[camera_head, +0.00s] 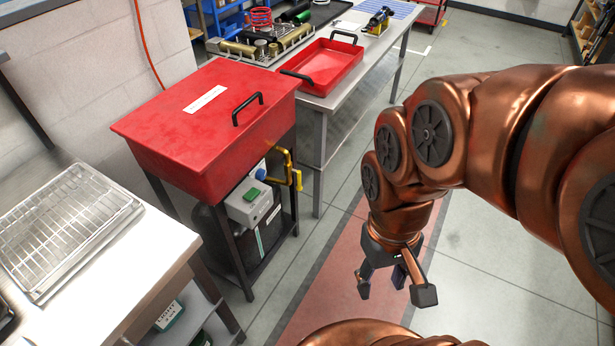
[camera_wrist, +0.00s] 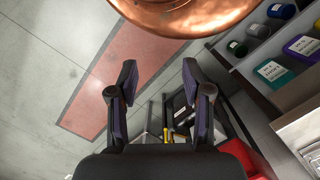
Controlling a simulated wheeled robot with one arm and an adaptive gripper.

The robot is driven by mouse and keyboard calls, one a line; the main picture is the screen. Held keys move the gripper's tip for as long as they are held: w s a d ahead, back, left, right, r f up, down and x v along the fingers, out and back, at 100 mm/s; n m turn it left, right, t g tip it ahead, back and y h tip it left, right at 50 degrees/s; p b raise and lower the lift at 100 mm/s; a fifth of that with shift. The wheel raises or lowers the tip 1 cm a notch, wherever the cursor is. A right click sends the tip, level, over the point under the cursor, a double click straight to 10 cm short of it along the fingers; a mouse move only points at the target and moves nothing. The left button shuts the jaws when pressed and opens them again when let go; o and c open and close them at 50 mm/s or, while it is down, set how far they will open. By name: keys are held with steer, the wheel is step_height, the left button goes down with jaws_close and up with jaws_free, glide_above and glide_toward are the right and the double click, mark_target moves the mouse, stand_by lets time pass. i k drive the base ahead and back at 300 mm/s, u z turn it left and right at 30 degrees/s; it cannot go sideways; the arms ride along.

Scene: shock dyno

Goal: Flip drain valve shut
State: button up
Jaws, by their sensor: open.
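A red parts washer with a closed lid (camera_head: 205,115) stands on dark legs at the left centre. A yellow drain pipe with a yellow valve handle (camera_head: 297,179) is on its right side, below the tub. I cannot clearly tell the handle's position at this size. In the wrist view a small yellow piece (camera_wrist: 167,135) shows between the finger bases, partly hidden by the gripper. My gripper (camera_head: 394,290) is open and empty, pointing down over the floor, to the right of and nearer than the valve, apart from it.
A grey control box with a green button (camera_head: 251,194) sits left of the pipe. A workbench with a red tray (camera_head: 325,66) stands behind. A steel table with wire racks (camera_head: 65,230) is at the left. Red-marked floor (camera_head: 330,270) beside the washer is clear.

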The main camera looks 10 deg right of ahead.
mark_target(299, 187)
steer(key=z, duration=1.25)
steer(key=i, duration=0.7)
steer(key=u, duration=2.35)
